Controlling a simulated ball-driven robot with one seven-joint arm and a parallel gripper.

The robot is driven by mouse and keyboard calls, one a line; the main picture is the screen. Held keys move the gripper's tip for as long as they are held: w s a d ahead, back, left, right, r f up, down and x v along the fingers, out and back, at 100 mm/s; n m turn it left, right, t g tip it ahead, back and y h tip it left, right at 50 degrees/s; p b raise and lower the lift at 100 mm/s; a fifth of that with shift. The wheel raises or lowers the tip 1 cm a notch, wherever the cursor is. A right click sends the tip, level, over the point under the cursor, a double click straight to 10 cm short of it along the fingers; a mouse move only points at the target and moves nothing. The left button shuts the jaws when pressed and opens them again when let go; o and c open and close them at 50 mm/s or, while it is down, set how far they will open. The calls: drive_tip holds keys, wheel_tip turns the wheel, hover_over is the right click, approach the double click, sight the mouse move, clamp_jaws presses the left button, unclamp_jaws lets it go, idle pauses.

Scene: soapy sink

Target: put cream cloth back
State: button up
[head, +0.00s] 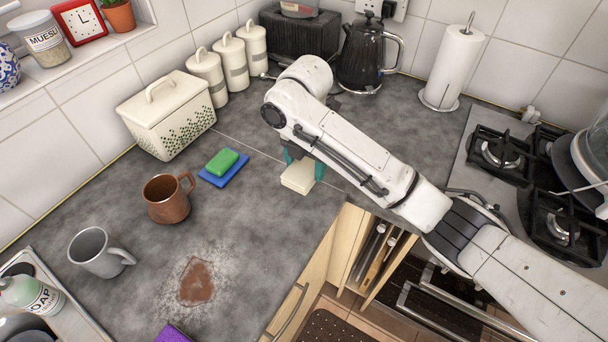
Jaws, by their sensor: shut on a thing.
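The cream cloth (298,176) is a small, pale, folded block shape near the front edge of the grey worktop. My gripper (303,168) comes down over it with teal fingers and is shut on it. The arm hides part of the gripper. I cannot tell whether the cloth touches the worktop or is held just above it. A blue cloth (213,176) lies flat to the left, with a green block (222,161) on top of it.
A brown mug (167,200) and a grey mug (98,253) stand at the left. A brown spill (197,285) marks the worktop in front, near a purple cloth (172,333). A black kettle (368,52) and a paper roll (455,65) stand behind my arm. The gas hob (505,155) is right.

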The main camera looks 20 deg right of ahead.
sight(303, 164)
drive_tip(key=w+f, duration=0.2)
drive_tip(key=f, duration=0.1)
drive_tip(key=shift+w+d, duration=0.3)
drive_tip(key=shift+w, duration=0.1)
drive_tip(key=shift+f+p, duration=0.75)
drive_tip(key=shift+f, duration=0.8)
drive_tip(key=shift+f, duration=0.15)
drive_tip(key=o, duration=1.1)
wheel_tip(303, 164, up, 12)
drive_tip(key=shift+r+b, duration=0.2)
drive_tip(key=shift+b, duration=0.75)
